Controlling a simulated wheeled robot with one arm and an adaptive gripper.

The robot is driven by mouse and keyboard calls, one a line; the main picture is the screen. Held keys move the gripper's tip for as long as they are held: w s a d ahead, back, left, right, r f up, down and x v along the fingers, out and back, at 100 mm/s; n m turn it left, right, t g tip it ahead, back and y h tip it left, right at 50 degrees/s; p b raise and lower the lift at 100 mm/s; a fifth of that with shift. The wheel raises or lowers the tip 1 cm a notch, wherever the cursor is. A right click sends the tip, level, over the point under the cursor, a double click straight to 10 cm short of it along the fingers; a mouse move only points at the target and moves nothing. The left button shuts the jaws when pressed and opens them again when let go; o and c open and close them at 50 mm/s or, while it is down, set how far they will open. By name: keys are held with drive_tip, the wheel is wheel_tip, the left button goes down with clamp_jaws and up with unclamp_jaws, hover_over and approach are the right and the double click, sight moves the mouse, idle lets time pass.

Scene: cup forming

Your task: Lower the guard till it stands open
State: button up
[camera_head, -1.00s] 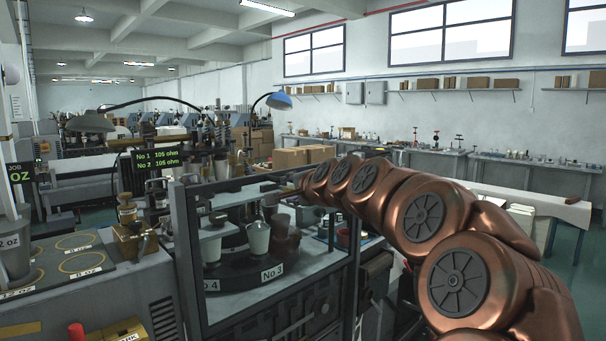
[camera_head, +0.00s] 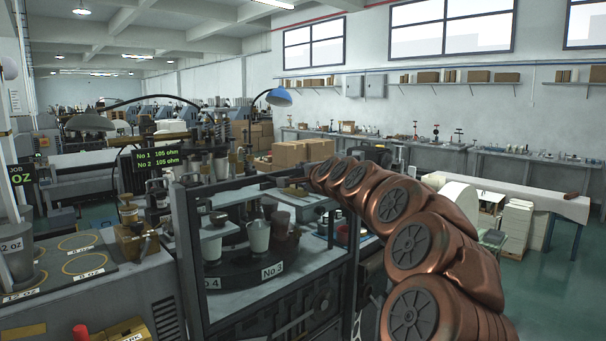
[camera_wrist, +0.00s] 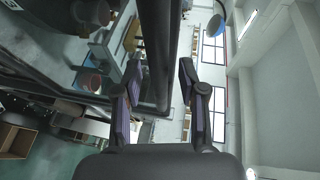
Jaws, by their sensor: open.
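The guard (camera_head: 226,187) is a dark-framed clear panel standing raised across the front of the cup machine. In the wrist view its dark rail (camera_wrist: 156,45) runs down between the two fingers. My gripper (camera_wrist: 158,78) is open, with one finger on each side of the rail. I cannot tell whether either finger touches it. In the head view my gripper (camera_head: 291,182) is small and partly hidden by my copper arm, at the right part of the guard's top rail.
Behind the guard, a dark turntable (camera_head: 240,272) carries cups, including a white cup (camera_head: 259,236). A bench with cup-size rings (camera_head: 80,242) stands at left. Cardboard boxes (camera_head: 290,153) and a white-covered table (camera_head: 520,197) are beyond my arm. Floor shows at right.

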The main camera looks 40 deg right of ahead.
drive_tip(key=shift+w+f, duration=0.1)
drive_tip(key=shift+w, duration=0.1)
drive_tip(key=shift+c, duration=0.3)
clamp_jaws()
idle(0.3)
